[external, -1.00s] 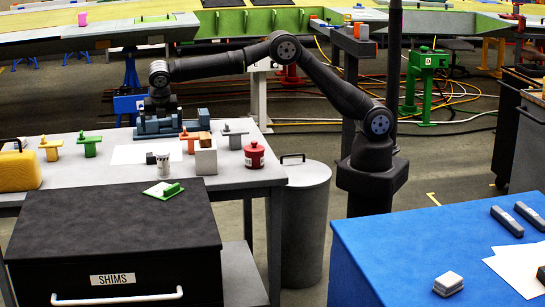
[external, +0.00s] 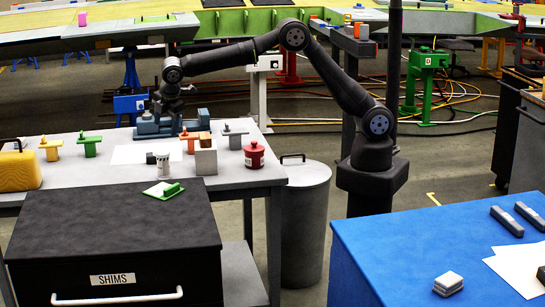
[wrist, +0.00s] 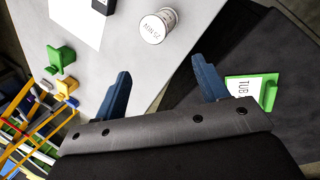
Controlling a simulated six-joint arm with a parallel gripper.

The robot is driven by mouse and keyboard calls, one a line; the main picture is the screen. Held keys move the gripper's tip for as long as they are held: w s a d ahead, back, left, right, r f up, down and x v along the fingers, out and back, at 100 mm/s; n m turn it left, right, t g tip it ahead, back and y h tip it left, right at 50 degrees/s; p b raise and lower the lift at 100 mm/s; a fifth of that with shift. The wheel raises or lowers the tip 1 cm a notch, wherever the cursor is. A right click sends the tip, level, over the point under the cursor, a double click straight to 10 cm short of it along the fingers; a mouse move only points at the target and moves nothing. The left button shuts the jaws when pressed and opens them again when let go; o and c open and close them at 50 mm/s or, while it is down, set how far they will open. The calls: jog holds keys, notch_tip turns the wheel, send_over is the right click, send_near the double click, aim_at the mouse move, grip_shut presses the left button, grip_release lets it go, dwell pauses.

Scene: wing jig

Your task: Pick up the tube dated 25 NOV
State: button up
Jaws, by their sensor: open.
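The tube (external: 163,166) is a short white cylinder with a dark-marked label, standing upright on the grey table. In the wrist view the tube (wrist: 158,26) shows its round white top with upside-down lettering that looks like 25 NOV. My gripper (wrist: 163,80) is open and empty, its two blue fingers wide apart, and the tube lies beyond the fingertips, toward the top of the picture. In the external view my gripper (external: 166,104) is dark and small at the back of the table, against a blue-grey fixture; its fingers are hard to make out.
A red pot (external: 254,155), green clamp (external: 88,146) and yellow case (external: 18,170) are on the table. A green-handled plate (external: 164,191) lies on the black SHIMS cabinet (external: 110,225).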

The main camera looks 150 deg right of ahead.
aim_at(163, 160)
jog(key=s+d+f+m+t, duration=0.1)
jog(key=f+m, duration=0.2)
jog(key=m, duration=0.1)
jog(key=d+f+m, duration=0.1)
jog(key=f+m, duration=0.3)
jog(key=m, duration=0.1)
jog(key=s+d+f+m+t, duration=0.1)
jog(key=f+m, duration=0.3)
jog(key=shift+s+d+f+m+t+h, duration=0.2)
jog(key=shift+s+f+m+t+h, duration=0.1)
jog(key=shift+s+m+h, duration=0.1)
jog(key=x, duration=0.5)
jog(key=shift+s+f, duration=0.1)
jog(key=shift+s, duration=0.2)
jog(key=c, duration=1.1)
